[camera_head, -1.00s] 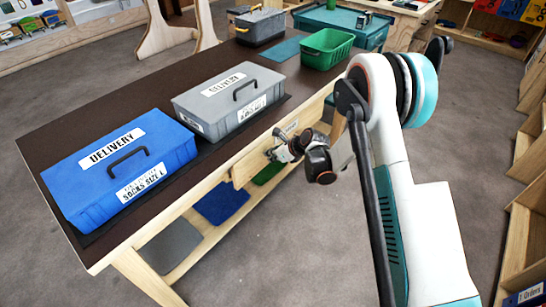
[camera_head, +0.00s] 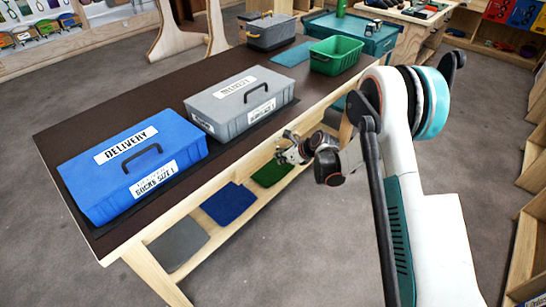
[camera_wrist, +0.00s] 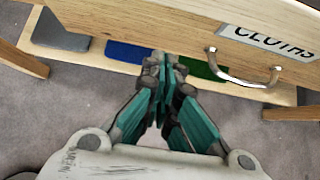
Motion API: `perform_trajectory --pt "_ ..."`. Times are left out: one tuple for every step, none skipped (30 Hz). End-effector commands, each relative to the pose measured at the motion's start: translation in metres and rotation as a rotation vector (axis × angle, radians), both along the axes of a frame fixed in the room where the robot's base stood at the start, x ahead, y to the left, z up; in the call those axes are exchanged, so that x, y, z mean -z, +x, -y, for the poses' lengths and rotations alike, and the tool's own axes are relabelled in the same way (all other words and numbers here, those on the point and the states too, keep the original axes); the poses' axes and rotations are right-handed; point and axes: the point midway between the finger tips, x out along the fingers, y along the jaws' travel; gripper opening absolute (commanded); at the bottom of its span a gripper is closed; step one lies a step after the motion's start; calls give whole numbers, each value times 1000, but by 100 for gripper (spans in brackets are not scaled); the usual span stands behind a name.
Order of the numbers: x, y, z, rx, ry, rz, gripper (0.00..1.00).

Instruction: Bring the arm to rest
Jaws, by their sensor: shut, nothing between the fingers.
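My gripper (camera_head: 290,150) is at the front side of the long dark-topped table (camera_head: 150,98), below the level of the tabletop. In the wrist view my gripper (camera_wrist: 165,75) is shut and empty, with its teal fingers together. It is in front of a wooden drawer (camera_wrist: 160,20) labelled CLOTHS, left of the drawer's metal handle (camera_wrist: 240,75). The fingertips look apart from the handle; whether they touch the drawer front cannot be told. My arm is bent, with the upper link at the right of the head view.
A blue delivery box (camera_head: 130,165) and a grey delivery box (camera_head: 240,100) stand on the table. A green basket (camera_head: 336,55) and a grey toolbox (camera_head: 268,32) are farther back. A low shelf holds blue (camera_head: 228,203), grey and green mats. Wooden shelving (camera_head: 530,215) stands at right; floor between is clear.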

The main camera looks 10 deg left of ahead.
Motion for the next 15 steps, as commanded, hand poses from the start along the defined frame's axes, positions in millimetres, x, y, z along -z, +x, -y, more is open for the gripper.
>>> perform_trajectory --pt "-17 -6 6 0 2 -1 0" --pt "-22 -9 10 -1 0 -1 0" --pt "-28 -13 15 -1 0 -1 0" --pt "-32 -16 19 0 1 -1 0" --pt "-36 -18 23 1 0 -1 0" --pt "-41 -21 27 0 -1 -1 0" --pt "-45 -24 31 0 -1 -1 0" --pt "-49 -26 33 -1 -1 -1 0" --pt "-53 -29 37 -1 -1 -1 0" --pt "-55 -30 40 -1 -1 -1 0" --pt "-58 -32 42 -1 -1 -2 0" --pt "-60 -34 44 -1 -1 -2 0" --pt "-62 -35 46 -1 -1 -2 0" --pt "-63 -36 47 -2 -1 -2 0" --pt "-65 -37 48 -2 -1 -2 0"
